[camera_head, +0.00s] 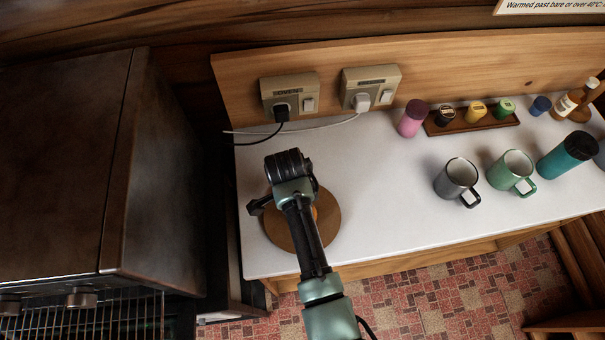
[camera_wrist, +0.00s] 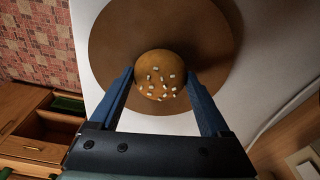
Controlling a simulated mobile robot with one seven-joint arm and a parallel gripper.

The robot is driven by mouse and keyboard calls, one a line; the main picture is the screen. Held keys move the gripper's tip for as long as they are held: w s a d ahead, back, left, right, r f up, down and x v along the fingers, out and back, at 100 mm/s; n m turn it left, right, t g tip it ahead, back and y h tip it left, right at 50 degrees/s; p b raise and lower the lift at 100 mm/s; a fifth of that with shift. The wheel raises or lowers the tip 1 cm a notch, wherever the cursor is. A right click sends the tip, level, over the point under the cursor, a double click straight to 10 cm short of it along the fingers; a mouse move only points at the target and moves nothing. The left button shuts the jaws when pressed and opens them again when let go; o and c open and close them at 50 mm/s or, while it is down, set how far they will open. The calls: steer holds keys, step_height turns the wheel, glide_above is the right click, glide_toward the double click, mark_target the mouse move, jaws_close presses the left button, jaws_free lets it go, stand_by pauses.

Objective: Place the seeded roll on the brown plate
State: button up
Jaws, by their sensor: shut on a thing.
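The brown plate (camera_head: 328,226) is a round wooden-looking disc on the white counter, near its left end. It also shows in the wrist view (camera_wrist: 205,35). The seeded roll (camera_wrist: 160,78) is round and golden brown with pale seeds on top. My gripper (camera_wrist: 160,88) is shut on the roll, one blue finger on each side. In the head view my gripper (camera_head: 268,205) is over the plate and mostly hides the roll. The roll is over the plate, near its edge in the wrist view; I cannot tell whether it touches the plate.
A dark oven-like cabinet (camera_head: 70,160) stands left of the counter. Plugged sockets (camera_head: 370,88) and a white cable lie behind. A grey mug (camera_head: 457,180), a green mug (camera_head: 512,170) and a teal tumbler (camera_head: 567,155) stand to the right. The counter's middle is clear.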

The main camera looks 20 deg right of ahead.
steer(key=shift+f, duration=0.15)
steer(key=o, duration=1.2)
steer(key=r, duration=0.4)
steer(key=a+r, duration=0.1)
steer(key=r, duration=0.7)
steer(key=shift+w+a+r, duration=0.1)
steer(key=shift+a+r, duration=0.1)
